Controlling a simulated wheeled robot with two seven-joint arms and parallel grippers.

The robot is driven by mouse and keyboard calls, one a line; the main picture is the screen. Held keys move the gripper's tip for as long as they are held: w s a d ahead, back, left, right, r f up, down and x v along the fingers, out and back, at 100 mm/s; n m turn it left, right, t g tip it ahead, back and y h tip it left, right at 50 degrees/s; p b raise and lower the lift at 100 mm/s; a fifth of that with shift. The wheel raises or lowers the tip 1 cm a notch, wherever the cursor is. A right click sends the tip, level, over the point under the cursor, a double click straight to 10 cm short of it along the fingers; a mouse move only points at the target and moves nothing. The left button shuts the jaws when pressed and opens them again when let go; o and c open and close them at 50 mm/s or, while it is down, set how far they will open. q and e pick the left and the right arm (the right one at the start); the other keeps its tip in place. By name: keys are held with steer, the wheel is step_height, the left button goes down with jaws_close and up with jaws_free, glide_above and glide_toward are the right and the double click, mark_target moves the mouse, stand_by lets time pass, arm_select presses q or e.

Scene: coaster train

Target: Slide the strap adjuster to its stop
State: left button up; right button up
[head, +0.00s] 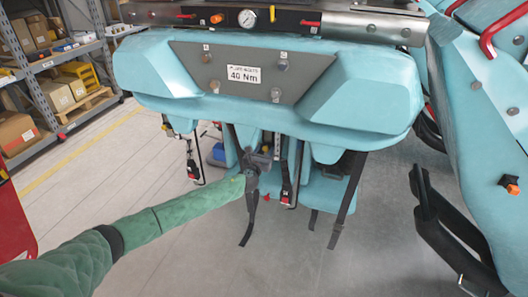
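A black strap (235,138) hangs below the teal seat back and its loose end (247,232) dangles under my gripper. My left arm, in a green sleeve, reaches in from the left. My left gripper (258,163) is at the strap, about halfway down it. Dark parts overlap there, so I cannot pick out the strap adjuster from the gripper or tell if the fingers are closed on it. A second black strap (347,198) hangs to the right. My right gripper is not in view.
A teal seat back (365,100) with a grey plate marked "40 Nm" (242,74) overhangs the straps. Red-and-black buckles (286,190) hang nearby. A teal side structure (485,110) and black bars (432,205) stand at right. Shelves with boxes (48,95) are at left. The grey floor is clear.

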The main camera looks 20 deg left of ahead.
arm_select(q)
steer(key=shift+s, duration=0.1)
steer(key=shift+s+f, duration=0.15)
steer(key=shift+s, duration=0.2)
steer(key=s+b, duration=0.2)
steer(key=s, duration=0.5)
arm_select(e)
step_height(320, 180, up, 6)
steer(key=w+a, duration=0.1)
arm_select(q)
steer(key=shift+w+a, duration=0.1)
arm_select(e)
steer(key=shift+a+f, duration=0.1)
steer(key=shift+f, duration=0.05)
